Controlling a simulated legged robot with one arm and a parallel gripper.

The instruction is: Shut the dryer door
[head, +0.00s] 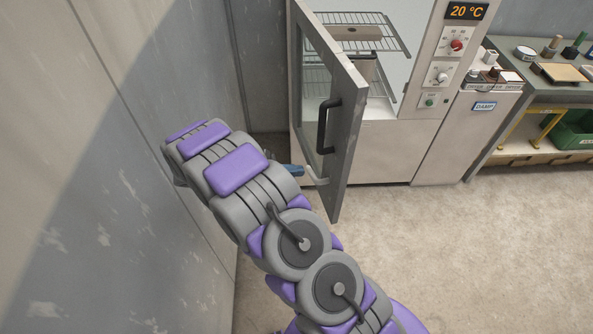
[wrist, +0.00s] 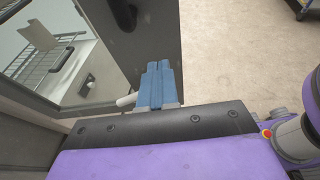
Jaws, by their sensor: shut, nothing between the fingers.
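The dryer door (head: 345,85) stands open, swung out from the dryer toward me, with a window and a black vertical handle (head: 325,126). The dryer (head: 390,145) shows its open chamber with wire racks (head: 365,32). My gripper (head: 296,170) is shut and empty, low on the left side of the door near its lower part. In the wrist view the blue fingers (wrist: 158,80) lie together in front of the grey door frame (wrist: 145,40). I cannot tell if they touch it. The door's window (wrist: 50,45) shows to the left.
A wall (head: 90,170) runs close along the left of my arm. A control panel (head: 450,50) reading 20 °C and a "DAMP" cabinet (head: 465,130) stand right of the chamber. A bench (head: 545,90) with tools is at far right. The floor (head: 480,250) in front is clear.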

